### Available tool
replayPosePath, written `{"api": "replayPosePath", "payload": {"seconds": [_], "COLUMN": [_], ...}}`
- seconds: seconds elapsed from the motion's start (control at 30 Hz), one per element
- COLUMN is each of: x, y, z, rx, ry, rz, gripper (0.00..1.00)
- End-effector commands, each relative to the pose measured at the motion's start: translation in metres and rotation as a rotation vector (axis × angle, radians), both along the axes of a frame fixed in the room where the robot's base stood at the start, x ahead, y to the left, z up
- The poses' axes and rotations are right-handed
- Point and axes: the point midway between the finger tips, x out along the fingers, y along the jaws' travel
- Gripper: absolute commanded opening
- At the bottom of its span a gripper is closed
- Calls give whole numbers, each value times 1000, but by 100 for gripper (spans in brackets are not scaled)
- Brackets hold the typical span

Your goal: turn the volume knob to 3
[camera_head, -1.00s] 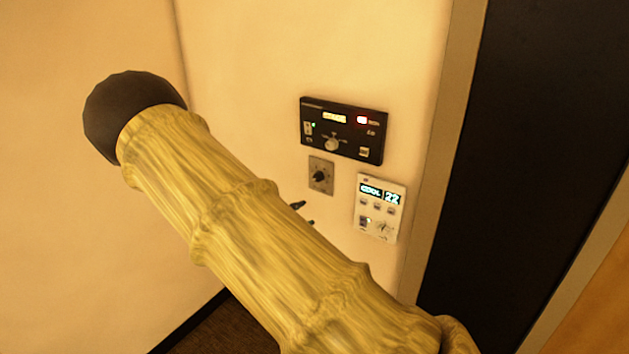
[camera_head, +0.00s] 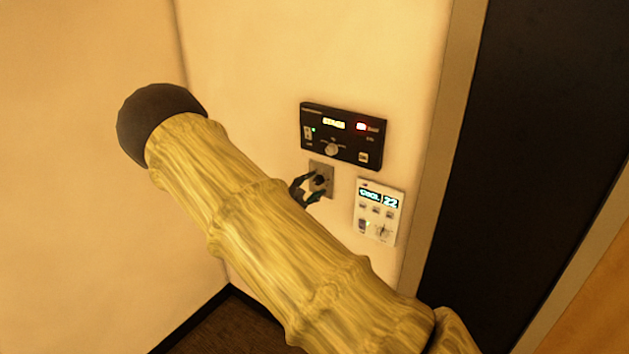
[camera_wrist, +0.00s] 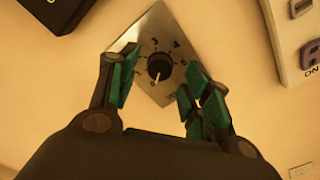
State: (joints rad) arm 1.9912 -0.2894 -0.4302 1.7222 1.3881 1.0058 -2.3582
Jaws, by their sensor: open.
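The volume knob (camera_wrist: 159,68) is a round black knob with a white pointer line, on a square silver plate (camera_wrist: 150,30) with numbers around it. In the wrist view the plate looks tilted, and the pointer line runs toward the lower side of the knob, away from the 3 and 4. In the head view my gripper (camera_head: 308,188) is at the plate (camera_head: 327,171), partly hidden by my arm.
A black panel (camera_head: 342,134) with lit displays is on the wall just above the plate. A white thermostat (camera_head: 379,211) reading COOL 22 is to the lower right. A dark door-like panel (camera_head: 520,150) stands further right. The wall to the left is bare.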

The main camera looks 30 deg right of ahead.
Motion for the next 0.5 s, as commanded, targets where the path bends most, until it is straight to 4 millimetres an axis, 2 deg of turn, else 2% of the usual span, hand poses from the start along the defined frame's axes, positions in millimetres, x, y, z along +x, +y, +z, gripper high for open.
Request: {"api": "replayPosePath", "payload": {"seconds": [0.2, 0.5], "x": [6, 7], "y": [-16, -18], "z": [0, 0], "rx": [0, 0], "ry": [0, 0], "rz": [0, 0], "gripper": [49, 49]}}
